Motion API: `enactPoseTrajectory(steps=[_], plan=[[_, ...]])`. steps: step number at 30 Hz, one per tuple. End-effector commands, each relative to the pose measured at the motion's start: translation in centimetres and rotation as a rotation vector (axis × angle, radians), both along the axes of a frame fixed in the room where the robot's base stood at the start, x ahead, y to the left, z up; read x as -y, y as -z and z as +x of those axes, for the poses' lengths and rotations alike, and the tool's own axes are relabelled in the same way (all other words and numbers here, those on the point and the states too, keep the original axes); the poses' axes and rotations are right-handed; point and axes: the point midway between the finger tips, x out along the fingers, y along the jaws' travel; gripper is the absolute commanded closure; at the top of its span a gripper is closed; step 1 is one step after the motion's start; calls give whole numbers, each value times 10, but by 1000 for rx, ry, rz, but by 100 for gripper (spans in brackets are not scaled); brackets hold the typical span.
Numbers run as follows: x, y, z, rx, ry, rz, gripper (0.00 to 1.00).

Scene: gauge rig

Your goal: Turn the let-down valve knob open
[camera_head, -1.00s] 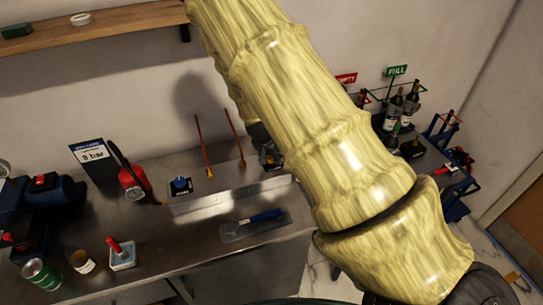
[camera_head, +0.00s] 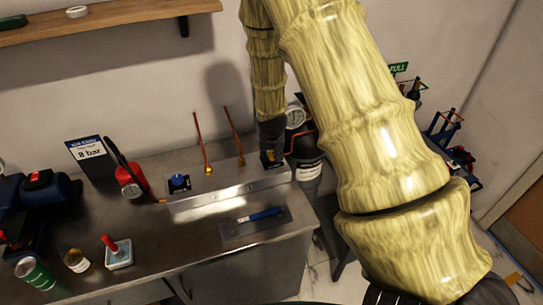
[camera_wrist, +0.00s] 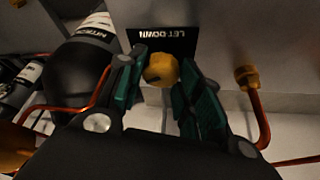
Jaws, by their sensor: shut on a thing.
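The let-down valve knob (camera_wrist: 161,71) is a small yellow-orange knob in front of a black plate lettered "LET DOWN" (camera_wrist: 164,33) in the wrist view. My gripper (camera_wrist: 162,76) has its green-padded fingers on either side of the knob and is shut on it. How far the knob is turned cannot be told.
A copper pipe with a brass fitting (camera_wrist: 246,76) is close on the right in the wrist view. A blue knob (camera_head: 179,183) sits left on the rail. A blue-handled tool (camera_head: 262,214) lies in front.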

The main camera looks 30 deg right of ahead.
Motion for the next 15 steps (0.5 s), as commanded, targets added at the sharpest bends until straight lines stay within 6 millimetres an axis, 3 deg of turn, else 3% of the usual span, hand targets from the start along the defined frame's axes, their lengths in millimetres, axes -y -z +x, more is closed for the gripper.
enactPoseTrajectory(steps=[15], plan=[[3, 1, -1, 2, -474, 4, 89]])
